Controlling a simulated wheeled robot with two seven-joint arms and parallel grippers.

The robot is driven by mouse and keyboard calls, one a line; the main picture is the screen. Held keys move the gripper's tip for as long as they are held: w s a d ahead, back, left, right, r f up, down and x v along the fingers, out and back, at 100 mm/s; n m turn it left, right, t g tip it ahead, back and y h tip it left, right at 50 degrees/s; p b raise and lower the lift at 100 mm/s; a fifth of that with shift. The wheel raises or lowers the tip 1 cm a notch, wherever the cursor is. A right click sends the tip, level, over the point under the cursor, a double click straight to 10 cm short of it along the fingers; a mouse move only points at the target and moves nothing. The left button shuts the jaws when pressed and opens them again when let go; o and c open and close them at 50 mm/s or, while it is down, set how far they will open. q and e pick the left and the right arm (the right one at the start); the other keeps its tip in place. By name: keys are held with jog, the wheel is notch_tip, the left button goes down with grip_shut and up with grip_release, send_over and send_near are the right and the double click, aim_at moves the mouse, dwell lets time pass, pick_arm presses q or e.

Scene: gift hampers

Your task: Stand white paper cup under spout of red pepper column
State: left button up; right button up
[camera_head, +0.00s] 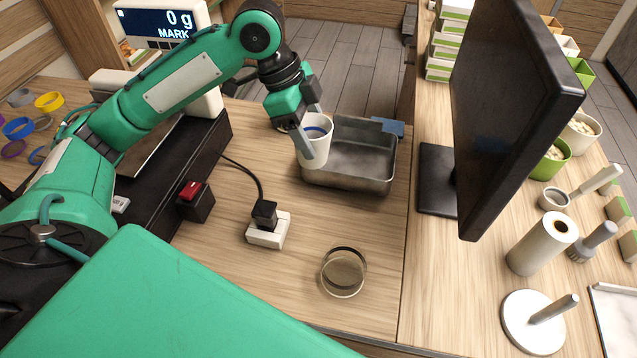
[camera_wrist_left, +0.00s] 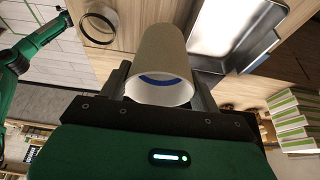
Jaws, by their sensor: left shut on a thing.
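The white paper cup (camera_head: 323,150) is between the fingers of my left gripper (camera_head: 313,132), which is shut on it. The cup looks roughly upright, open end up, with a blue mark inside. It is in front of the left part of the metal tray in the head view; its height above the table is hard to tell. In the left wrist view the cup (camera_wrist_left: 163,52) sits between both fingers with its open end towards the camera. I cannot make out a red pepper column or its spout in either view. My right gripper is not in view.
A metal tray (camera_head: 372,180) stands behind the cup. A black monitor (camera_head: 505,110) rises on the right. A glass dish (camera_head: 344,272), a white socket block (camera_head: 268,230) and a red-switch box (camera_head: 195,201) are nearer. A scale display (camera_head: 165,22) is back left. Table between dish and tray is clear.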

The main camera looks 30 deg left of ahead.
pick_arm(q)
notch_tip(320, 180, down, 4)
jog(key=shift+s+f, duration=0.1)
jog(key=shift+f, duration=0.05)
jog(key=p, duration=0.2)
send_over(313, 211)
notch_tip(313, 211, down, 8)
notch_tip(313, 211, down, 5)
jog(key=shift+a+f, duration=0.1)
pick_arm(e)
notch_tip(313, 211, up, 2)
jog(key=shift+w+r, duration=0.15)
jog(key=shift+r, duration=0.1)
pick_arm(q)
jog(key=o, duration=1)
jog(key=shift+c, duration=0.2)
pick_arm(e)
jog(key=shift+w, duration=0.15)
